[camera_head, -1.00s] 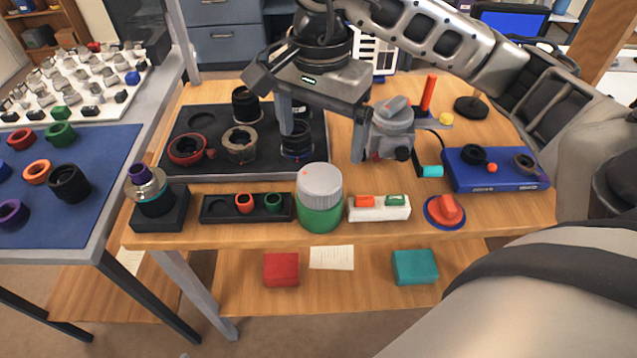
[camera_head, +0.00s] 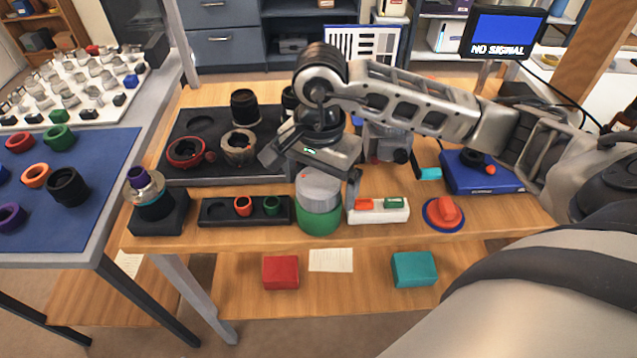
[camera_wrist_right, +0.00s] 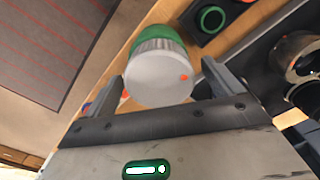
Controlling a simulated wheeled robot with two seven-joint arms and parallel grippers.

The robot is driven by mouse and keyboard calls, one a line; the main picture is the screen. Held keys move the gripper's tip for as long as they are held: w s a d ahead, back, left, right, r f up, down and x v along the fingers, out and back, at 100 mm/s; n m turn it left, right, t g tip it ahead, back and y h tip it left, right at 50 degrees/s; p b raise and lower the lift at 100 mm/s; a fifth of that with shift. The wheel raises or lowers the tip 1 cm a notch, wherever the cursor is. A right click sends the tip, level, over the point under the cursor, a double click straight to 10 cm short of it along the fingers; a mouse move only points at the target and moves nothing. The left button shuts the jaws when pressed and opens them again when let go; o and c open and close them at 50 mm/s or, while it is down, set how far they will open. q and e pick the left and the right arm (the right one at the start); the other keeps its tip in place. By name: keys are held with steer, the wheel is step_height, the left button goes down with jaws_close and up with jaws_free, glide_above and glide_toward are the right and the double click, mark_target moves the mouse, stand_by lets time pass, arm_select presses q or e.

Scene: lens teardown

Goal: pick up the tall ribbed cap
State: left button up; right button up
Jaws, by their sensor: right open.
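The tall ribbed cap (camera_head: 318,188) is pale grey with fine ribs on its side and a small red mark on its flat top. It sits on a green base (camera_head: 319,220) at the table's front edge, upright. In the wrist view the cap (camera_wrist_right: 158,75) lies between the two fingers of my right gripper (camera_wrist_right: 161,80), with a gap visible on each side. My right gripper (camera_head: 324,186) is open and empty, reaching down over the cap; its palm hides part of the tray behind. My left gripper is not in view.
A black holder (camera_head: 222,212) with red and green rings stands close left of the cap. A white block (camera_head: 378,216) with orange and green pieces stands close right, then a red knob (camera_head: 446,209). A dark lens tray (camera_head: 180,133) lies behind.

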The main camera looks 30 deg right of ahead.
steer(key=c, duration=1)
steer(key=shift+r, duration=0.1)
steer(key=shift+c, duration=0.2)
